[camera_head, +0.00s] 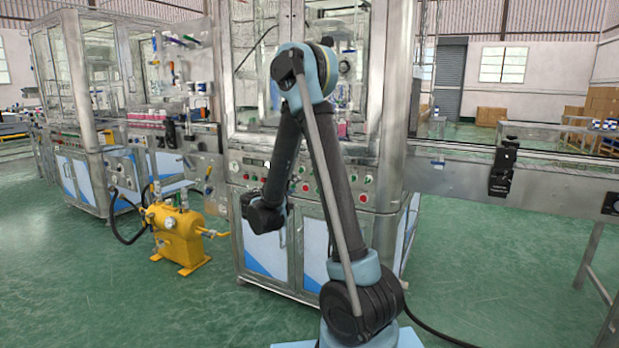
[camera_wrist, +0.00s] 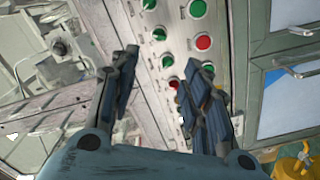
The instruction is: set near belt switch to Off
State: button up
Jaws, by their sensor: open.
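My gripper (camera_wrist: 166,72) is open and empty in the wrist view, its two dark fingers spread in front of the control panel (camera_wrist: 182,22). The panel has green rotary switches, among them an upper one (camera_wrist: 197,9) and a lower one (camera_wrist: 168,61), and red buttons such as one at the right (camera_wrist: 204,42). No label is readable, so I cannot tell which is the near belt switch or how it is set. The right finger covers part of the panel. In the head view the panel (camera_head: 306,187) is on the machine front, partly behind my arm.
White and blue cabinet doors (camera_head: 316,240) lie below the panel. A yellow pump unit (camera_head: 178,235) stands on the green floor at left. A conveyor (camera_head: 455,180) runs off to the right. The floor in front of the machine is open at left.

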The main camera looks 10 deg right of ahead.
jog(key=x, duration=1.7)
jog(key=shift+s, duration=0.1)
grip_shut()
